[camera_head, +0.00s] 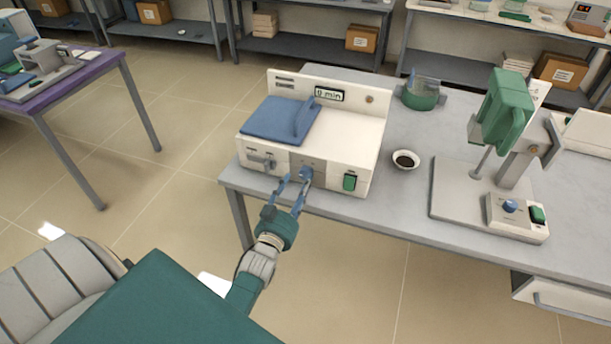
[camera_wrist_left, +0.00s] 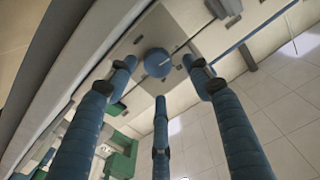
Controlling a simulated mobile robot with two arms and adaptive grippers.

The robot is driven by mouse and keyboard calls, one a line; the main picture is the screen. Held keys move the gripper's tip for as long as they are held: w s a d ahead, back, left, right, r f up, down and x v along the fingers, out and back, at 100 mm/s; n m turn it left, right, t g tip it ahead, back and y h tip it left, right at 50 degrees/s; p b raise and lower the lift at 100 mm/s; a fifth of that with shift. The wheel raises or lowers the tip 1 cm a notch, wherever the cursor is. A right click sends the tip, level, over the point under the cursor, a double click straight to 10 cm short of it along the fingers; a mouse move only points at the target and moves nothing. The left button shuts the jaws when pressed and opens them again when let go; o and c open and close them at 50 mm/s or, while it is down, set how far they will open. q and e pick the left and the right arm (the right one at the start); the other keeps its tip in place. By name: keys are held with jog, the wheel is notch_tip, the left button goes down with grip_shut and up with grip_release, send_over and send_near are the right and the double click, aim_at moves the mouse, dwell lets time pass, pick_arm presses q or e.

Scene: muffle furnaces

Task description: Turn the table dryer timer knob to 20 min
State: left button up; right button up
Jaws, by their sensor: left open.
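The table dryer (camera_head: 335,135) is a cream box with a blue lid (camera_head: 280,118), standing at the left end of the grey table. Its display (camera_head: 329,94) reads 0 min. The blue round timer knob (camera_head: 306,173) is on its front face, and also shows in the left wrist view (camera_wrist_left: 158,63) with a pale line on it. My left gripper (camera_head: 295,183) is right in front of the knob, its fingers open. In the left wrist view the open fingers (camera_wrist_left: 160,80) are spread around the knob, with no clear contact. My right gripper is not in view.
A green switch (camera_head: 349,182) sits right of the knob and a latch (camera_head: 262,161) left of it. A small dark-filled bowl (camera_head: 405,160), a green-based glass vessel (camera_head: 421,94) and a green-headed stand device (camera_head: 505,110) are on the table to the right.

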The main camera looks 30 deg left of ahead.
aim_at(305, 175)
pick_arm(q)
jog(key=x, duration=0.2)
jog(key=shift+w, duration=0.45)
jog(key=shift+w+a, duration=0.2)
jog(key=shift+w, duration=0.45)
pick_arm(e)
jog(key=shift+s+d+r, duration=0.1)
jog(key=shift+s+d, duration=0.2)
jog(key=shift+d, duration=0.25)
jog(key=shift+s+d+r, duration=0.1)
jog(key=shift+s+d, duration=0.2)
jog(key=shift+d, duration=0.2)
pick_arm(q)
jog(key=c, duration=1)
jog(key=shift+c, duration=0.6)
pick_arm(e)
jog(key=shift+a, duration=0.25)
